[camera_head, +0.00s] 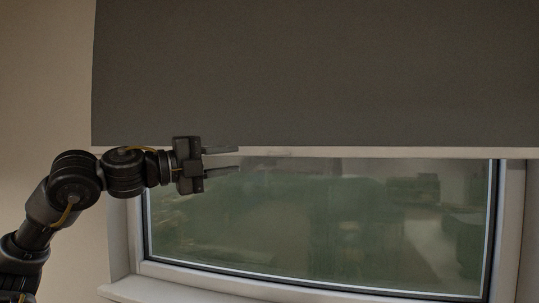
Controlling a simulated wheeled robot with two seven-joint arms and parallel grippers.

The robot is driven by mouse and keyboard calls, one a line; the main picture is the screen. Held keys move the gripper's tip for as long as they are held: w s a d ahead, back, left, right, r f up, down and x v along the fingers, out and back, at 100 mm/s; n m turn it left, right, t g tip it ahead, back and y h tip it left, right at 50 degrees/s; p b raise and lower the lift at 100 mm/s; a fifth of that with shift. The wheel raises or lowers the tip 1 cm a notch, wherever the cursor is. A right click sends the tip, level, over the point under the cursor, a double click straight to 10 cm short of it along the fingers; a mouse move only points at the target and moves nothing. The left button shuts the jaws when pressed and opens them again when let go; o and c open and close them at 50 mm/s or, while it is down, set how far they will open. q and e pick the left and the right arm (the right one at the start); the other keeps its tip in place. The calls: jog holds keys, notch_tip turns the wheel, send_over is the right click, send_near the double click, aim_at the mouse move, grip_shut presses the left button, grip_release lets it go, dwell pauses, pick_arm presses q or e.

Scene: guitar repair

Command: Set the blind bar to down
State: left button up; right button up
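A grey roller blind (320,75) covers the upper part of the window. A pale blind bar (400,152) runs along its lower edge, across the upper part of the glass. My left gripper (238,161) comes in from the left at the height of the bar. Its two fingers point right and are apart, one above the other, at the left part of the bar. I see nothing held between them, and I cannot tell whether they touch the bar. My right gripper is not in view.
The window glass (320,230) below the bar is uncovered, in a white frame (506,230). A white sill (150,290) runs along the bottom. A plain beige wall (45,90) is at the left. The space in front of the glass to the right is clear.

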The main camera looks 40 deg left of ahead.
aim_at(274, 154)
pick_arm(q)
jog(key=p+x, duration=0.5)
jog(key=x, duration=0.3)
jog(key=shift+w+d+r, duration=0.15)
jog(key=shift+w+r, duration=0.1)
jog(key=shift+w, duration=0.1)
jog(key=shift+w+d+f, duration=0.1)
jog(key=shift+w+d, duration=0.1)
jog(key=shift+w, duration=0.45)
grip_shut()
